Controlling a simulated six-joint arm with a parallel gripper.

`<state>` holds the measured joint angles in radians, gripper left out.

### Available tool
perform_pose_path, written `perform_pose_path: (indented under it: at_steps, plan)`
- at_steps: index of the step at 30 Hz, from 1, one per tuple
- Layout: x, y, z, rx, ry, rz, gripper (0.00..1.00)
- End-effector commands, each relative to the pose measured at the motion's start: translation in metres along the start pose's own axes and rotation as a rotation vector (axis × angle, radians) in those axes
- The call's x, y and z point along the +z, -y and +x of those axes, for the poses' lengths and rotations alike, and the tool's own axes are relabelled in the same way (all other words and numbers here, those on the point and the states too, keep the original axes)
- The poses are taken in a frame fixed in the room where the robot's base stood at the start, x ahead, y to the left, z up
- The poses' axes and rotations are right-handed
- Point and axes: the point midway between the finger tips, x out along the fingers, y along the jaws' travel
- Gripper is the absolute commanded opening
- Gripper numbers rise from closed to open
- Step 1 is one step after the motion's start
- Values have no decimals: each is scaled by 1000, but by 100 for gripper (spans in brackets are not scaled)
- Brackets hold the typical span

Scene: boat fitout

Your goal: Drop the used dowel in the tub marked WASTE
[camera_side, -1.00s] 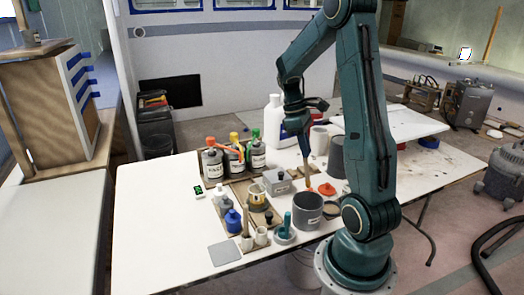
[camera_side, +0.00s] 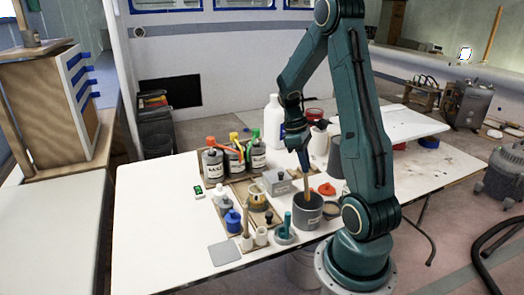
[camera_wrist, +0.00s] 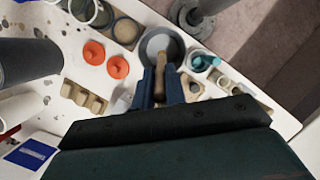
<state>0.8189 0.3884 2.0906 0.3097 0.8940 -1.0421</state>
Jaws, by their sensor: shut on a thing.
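My gripper (camera_side: 303,158) points down above the front of the table, shut on the dowel (camera_side: 306,184), a thin tan wooden stick. The dowel hangs nearly upright over the open grey tub (camera_side: 308,213), its lower end at or just inside the mouth. In the wrist view the dowel (camera_wrist: 159,76) sits between the two blue fingers of my gripper (camera_wrist: 160,82). Its far end overlaps the opening of the round grey tub (camera_wrist: 147,40). I cannot read any marking on this tub.
Labelled bottles with coloured tops (camera_side: 213,166) stand left. A grey lidded box (camera_side: 277,184) and a small pot with a teal handle (camera_side: 285,234) are close to the tub. An orange lid (camera_side: 326,189) lies behind it.

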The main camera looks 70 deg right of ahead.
Motion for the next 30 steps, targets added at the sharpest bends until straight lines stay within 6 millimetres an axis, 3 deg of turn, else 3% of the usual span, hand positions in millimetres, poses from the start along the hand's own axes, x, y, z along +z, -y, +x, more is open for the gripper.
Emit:
perform_pose_path:
  at_steps: [15,29,30]
  plan:
    - [-3,0,26,-1,1,-1,0]
    - [-4,0,30,0,0,0,0]
    - [-4,0,30,0,0,0,15]
